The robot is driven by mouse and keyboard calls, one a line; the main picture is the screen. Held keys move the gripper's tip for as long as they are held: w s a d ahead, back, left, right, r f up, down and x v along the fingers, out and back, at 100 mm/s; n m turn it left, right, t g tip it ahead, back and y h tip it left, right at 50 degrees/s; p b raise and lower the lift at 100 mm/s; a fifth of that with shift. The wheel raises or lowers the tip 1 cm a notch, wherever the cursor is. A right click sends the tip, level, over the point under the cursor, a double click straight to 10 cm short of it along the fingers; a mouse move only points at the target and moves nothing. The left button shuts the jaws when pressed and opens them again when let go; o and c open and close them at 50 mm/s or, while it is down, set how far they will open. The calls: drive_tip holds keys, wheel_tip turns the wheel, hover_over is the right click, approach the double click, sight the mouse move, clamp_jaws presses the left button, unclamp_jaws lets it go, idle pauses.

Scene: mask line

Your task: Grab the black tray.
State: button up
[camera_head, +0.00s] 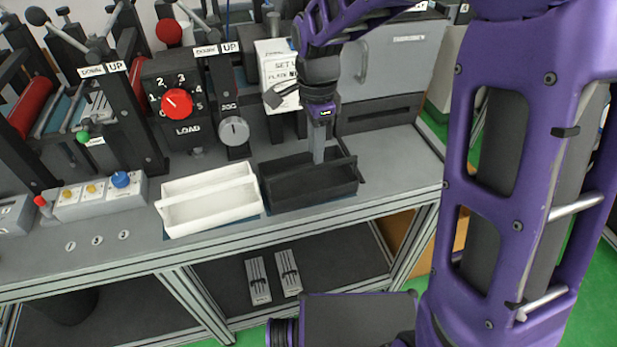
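The black tray (290,191) sits on the grey workbench, right of the white tray. It is a long, shallow box with a raised strip along its length. My gripper (318,158) points down at the tray from above, with its grey finger end reaching the right half of the tray, at or just behind the raised strip. Only one finger outline shows clearly, so I cannot tell the gap between the fingers or whether they touch the tray. The tray looks level on the bench.
The white tray (207,200) stands close on the left. A machine with a red knob (177,103) and a grey dial (234,131) rises behind. A grey cabinet (395,60) stands at the back right. The bench top (400,160) is clear to the right. Two grey parts lie on the lower shelf.

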sight(313, 171)
wheel_tip(313, 171, down, 4)
drive_tip(key=shift+r, duration=0.1)
drive_tip(key=shift+s+a+f, duration=0.1)
drive_tip(key=shift+f, duration=1.25)
drive_tip(key=shift+s+a+f, duration=0.1)
drive_tip(key=shift+f, duration=1.25)
clamp_jaws()
